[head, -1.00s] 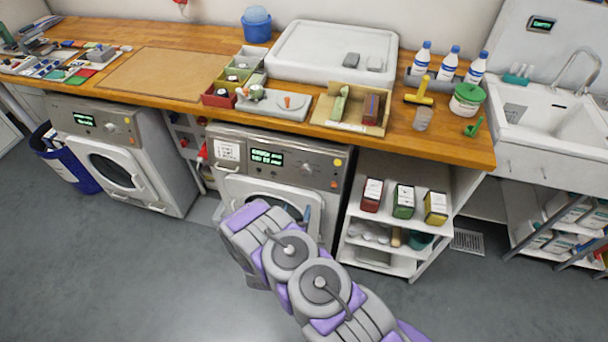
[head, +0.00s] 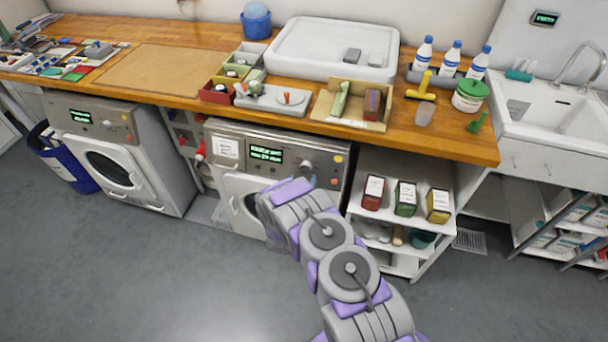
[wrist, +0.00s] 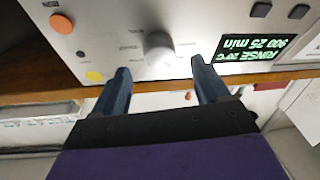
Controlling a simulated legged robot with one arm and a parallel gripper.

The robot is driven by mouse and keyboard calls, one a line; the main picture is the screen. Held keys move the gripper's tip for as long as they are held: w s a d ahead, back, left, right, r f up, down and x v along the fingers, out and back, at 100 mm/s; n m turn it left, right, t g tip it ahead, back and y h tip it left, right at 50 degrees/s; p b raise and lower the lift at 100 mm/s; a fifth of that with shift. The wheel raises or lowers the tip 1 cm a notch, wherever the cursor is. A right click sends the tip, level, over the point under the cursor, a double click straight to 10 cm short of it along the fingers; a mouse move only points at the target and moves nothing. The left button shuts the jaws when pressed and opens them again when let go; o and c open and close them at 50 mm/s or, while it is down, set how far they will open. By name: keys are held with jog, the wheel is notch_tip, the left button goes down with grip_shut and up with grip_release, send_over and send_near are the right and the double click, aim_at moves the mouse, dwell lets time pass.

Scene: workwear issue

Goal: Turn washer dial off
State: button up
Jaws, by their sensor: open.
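The washer dial (wrist: 158,48) is a round grey knob on a grey control panel, upside down in the wrist view. It also shows in the head view (head: 307,166) on the middle washer (head: 228,140). My gripper (wrist: 161,69) is open and empty. Its two dark fingers point at the panel, one to each side of the dial and just below it in the picture. I cannot tell whether they touch it. The lit green display (wrist: 258,49) reads RINSE, with 900 and 25 min.
An orange button (wrist: 61,23) and a yellow round mark (wrist: 95,76) are on the panel near the dial. A wooden worktop (head: 440,139) overhangs the washers. Open shelves (head: 377,218) with boxes stand to the right, another washer (head: 75,138) to the left. The floor in front is clear.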

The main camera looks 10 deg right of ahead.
aim_at(304, 170)
jog(key=b+x, duration=0.1)
jog(key=x, duration=0.4)
jog(key=shift+c, duration=0.4)
jog(key=c, duration=1)
jog(key=shift+o, duration=0.2)
